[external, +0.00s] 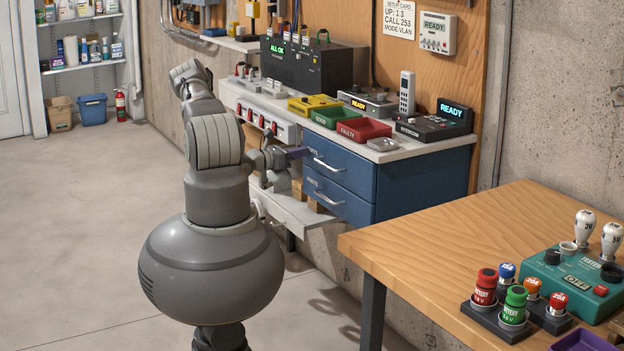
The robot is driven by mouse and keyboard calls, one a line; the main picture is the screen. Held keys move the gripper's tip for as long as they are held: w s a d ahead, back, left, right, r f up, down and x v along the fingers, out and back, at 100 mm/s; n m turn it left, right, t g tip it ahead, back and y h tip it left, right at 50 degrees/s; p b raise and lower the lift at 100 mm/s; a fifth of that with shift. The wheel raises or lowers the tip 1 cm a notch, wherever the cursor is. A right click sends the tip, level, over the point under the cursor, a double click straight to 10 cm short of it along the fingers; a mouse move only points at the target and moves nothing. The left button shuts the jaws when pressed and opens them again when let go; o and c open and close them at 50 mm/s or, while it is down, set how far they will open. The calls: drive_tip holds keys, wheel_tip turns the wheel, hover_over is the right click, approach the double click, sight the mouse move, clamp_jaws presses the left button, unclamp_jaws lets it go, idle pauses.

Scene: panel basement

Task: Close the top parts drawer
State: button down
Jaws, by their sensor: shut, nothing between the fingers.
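The top parts drawer (350,172) is the upper of two blue drawers under the counter, with a silver bar handle. Its front looks about in line with the lower blue drawer (349,206); a small gap cannot be told from this angle. My gripper (303,152) is shut and empty, its purple fingers at the upper left end of the top drawer's front. They cover part of its label. Whether they touch the front cannot be told.
The counter (423,146) above holds a yellow bin (313,104), a green bin (331,118), a red bin (364,130) and an intercom (434,124). A wooden table (440,232) with a tester stands at right front. The floor at left is clear.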

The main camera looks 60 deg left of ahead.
drive_tip(key=shift+w+d+r, duration=0.1)
drive_tip(key=shift+w+r, duration=0.15)
drive_tip(key=shift+r, duration=0.05)
